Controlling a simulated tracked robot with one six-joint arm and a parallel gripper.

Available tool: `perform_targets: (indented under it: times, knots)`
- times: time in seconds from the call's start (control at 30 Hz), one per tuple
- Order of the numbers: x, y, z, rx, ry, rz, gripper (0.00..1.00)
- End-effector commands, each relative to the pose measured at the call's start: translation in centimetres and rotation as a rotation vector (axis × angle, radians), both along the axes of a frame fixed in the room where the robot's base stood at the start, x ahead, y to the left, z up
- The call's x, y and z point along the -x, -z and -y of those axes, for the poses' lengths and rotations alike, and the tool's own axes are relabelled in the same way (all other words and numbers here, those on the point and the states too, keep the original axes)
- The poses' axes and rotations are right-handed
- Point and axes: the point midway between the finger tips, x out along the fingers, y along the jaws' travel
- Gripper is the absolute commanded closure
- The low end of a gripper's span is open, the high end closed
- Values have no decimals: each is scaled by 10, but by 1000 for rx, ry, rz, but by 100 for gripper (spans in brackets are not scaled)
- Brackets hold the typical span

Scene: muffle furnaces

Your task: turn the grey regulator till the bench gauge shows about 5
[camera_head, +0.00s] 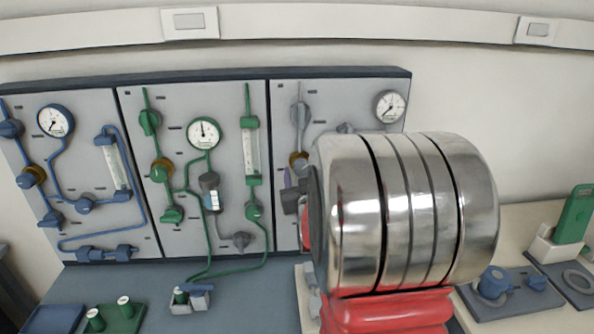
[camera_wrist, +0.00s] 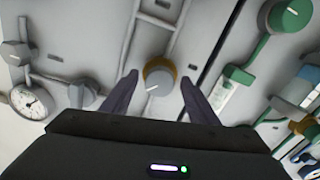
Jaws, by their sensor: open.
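The grey regulator (camera_wrist: 158,82), a round grey knob with a pale pointer line and a brass collar, sits between my fingers in the wrist view. My gripper (camera_wrist: 159,76) is open, one dark finger on each side of the knob, with gaps showing. In the head view the regulator (camera_head: 297,157) is partly hidden behind my arm. A round white gauge with a grey rim (camera_head: 389,106) is at the panel's upper right; it also shows at the left of the wrist view (camera_wrist: 30,103). Its numbers are too small to read.
The panel's green section (camera_head: 190,110) and blue section (camera_head: 75,220) carry their own gauges, valves and tubes. In the wrist view another grey knob (camera_wrist: 82,95) lies left of my fingers. Small trays (camera_head: 125,318) stand at the front left of the blue-grey bench (camera_head: 245,300).

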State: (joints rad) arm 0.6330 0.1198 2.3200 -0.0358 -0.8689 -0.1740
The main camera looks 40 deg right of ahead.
Motion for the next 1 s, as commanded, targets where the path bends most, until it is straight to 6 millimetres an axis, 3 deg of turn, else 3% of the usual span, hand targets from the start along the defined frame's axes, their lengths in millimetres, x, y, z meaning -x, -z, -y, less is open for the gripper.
perform_targets:
  times: [0.33,0.9,1.0]
  knots:
    - [-2,0,1,0,-3,0,46]
    - [-3,0,-1,0,-6,0,86]
    - [-4,0,-2,-1,-7,2,87]
